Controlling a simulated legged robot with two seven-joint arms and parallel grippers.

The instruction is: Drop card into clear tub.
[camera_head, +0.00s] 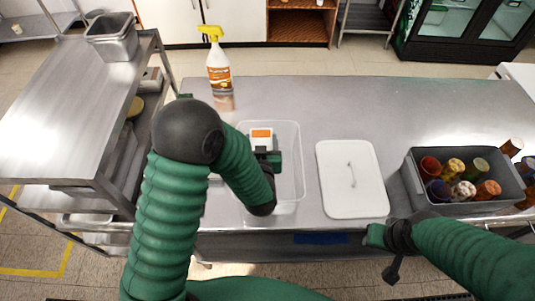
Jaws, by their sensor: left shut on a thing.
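A white card with an orange patch (261,135) is above the clear tub (296,180) near its back. My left gripper (266,152) is shut on the card and holds it over the tub's inside. My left forearm hides the tub's left front part, and I cannot tell how high the card is above the tub floor. My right gripper (381,253) is at the table's front edge, with its fingers apart and nothing between them.
A white lid with a handle (351,192) lies right of the tub. A grey bin (412,180) with several jars stands further right. A spray bottle (218,72) stands behind the tub. A metal shelf cart (60,110) is at left. The table's back middle is clear.

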